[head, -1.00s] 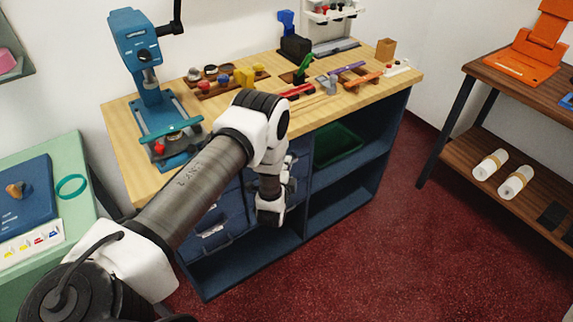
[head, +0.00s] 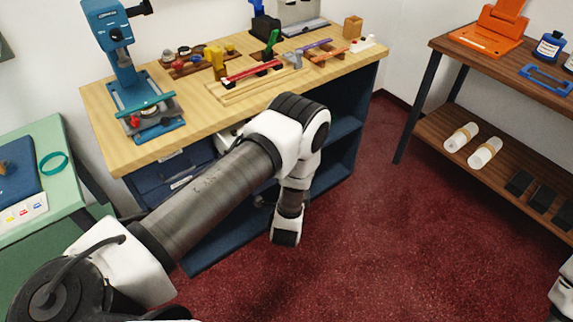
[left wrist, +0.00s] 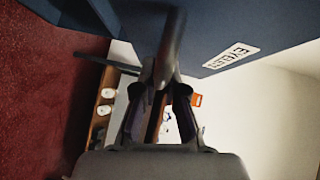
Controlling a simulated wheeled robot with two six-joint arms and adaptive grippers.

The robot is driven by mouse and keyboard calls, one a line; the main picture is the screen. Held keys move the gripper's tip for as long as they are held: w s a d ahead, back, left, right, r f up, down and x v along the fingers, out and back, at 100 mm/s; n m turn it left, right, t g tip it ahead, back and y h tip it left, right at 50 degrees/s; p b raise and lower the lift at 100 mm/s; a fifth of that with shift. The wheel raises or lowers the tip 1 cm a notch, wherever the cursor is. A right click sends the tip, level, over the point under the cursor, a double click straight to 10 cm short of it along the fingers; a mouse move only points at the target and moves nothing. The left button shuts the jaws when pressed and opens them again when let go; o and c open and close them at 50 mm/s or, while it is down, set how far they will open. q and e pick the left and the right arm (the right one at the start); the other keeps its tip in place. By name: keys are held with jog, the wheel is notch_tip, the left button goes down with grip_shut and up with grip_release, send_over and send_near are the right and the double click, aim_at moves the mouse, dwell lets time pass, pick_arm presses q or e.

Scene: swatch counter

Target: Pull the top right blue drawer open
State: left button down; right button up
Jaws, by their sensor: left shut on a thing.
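My left arm reaches across the bench front in the head view, and its wrist hangs in front of the blue drawers (head: 168,172). The arm hides the top right drawer there, so I cannot tell how far it stands out. In the left wrist view a blue drawer front (left wrist: 200,25) carries a white label (left wrist: 231,57) with letters starting "EYELE". My left gripper (left wrist: 163,88) is shut on the dark bar handle (left wrist: 172,45) of that drawer. My right gripper is out of view; only part of my right arm shows at the lower right of the head view.
The wooden bench top (head: 225,118) holds a blue press (head: 128,75) and several tools. A brown shelf table (head: 465,62) stands at the right, a green table (head: 75,190) at the left. Red floor (head: 370,235) is clear between bench and shelf table.

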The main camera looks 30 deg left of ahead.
pick_arm(q)
jog(key=s+d, duration=0.2)
jog(key=d, duration=0.3)
jog(key=shift+s+d, duration=0.25)
jog(key=c, duration=1.2)
grip_release()
jog(key=v, duration=0.7)
jog(key=shift+s, duration=0.25)
